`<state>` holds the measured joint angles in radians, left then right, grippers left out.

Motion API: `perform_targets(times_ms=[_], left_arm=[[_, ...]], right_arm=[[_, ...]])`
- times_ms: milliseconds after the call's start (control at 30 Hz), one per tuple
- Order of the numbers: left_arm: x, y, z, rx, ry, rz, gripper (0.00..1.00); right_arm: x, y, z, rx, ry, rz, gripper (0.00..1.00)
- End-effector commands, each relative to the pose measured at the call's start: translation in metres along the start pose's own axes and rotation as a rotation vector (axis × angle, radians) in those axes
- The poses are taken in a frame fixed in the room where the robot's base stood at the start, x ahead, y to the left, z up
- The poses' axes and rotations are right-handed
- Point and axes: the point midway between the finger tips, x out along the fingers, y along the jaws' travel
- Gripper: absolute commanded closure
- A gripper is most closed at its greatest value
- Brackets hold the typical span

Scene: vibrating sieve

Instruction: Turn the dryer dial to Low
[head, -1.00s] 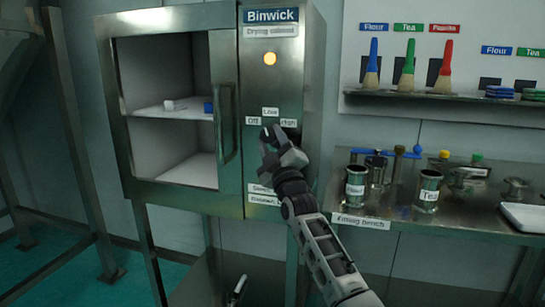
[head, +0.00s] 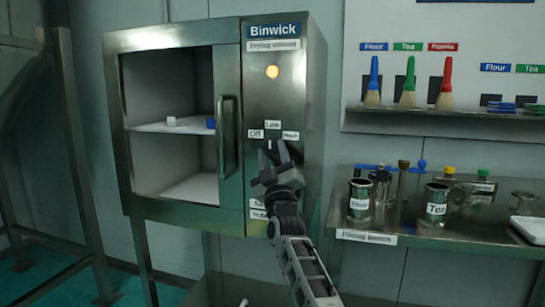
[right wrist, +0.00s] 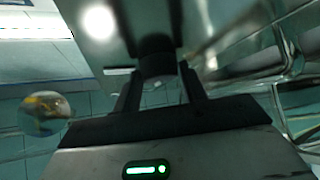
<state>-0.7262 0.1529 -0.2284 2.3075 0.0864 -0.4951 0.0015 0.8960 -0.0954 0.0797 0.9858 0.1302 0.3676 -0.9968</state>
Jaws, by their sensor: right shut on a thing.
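The drying cabinet (head: 287,105) stands at centre left, with the labels Off (head: 256,134), Low (head: 272,125) and High (head: 290,135) on its front panel. My right gripper (head: 279,152) is at the panel just below these labels. In the right wrist view its two fingers stand on either side of a dark round dial (right wrist: 157,58) and are shut on it. In the head view the gripper hides most of the dial, so I cannot tell where it points. My left gripper is not seen.
An amber lamp (head: 272,72) glows above the labels. The cabinet's handle (head: 229,135) is left of the gripper. The filling bench (head: 400,232) at right holds metal tins, and brushes (head: 410,82) stand on a wall shelf above. White and blue items sit on the cabinet shelf.

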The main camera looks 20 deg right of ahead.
Motion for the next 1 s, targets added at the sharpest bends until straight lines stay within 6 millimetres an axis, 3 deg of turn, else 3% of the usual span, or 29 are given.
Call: perform_targets(times_ms=[33,67,133,433,567,667,1000], left_arm=[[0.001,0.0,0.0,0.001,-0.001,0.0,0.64],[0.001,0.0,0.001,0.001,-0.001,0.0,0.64],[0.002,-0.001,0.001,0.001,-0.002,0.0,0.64],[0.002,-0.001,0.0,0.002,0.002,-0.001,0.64],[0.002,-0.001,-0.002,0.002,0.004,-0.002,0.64],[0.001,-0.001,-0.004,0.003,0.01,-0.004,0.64],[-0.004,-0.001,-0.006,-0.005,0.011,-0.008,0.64]], right_arm=[[0.0,0.0,0.001,0.0,-0.003,-0.002,0.81],[0.0,0.0,0.001,0.0,-0.003,-0.002,0.55],[0.0,0.0,0.001,0.0,-0.003,-0.001,0.37],[-0.001,0.0,0.001,-0.001,-0.001,-0.001,0.37],[-0.01,-0.001,0.001,-0.001,-0.001,-0.002,0.37],[-0.026,-0.001,0.001,0.001,-0.002,-0.002,0.37],[-0.109,-0.001,0.001,-0.001,-0.004,-0.003,0.37]])
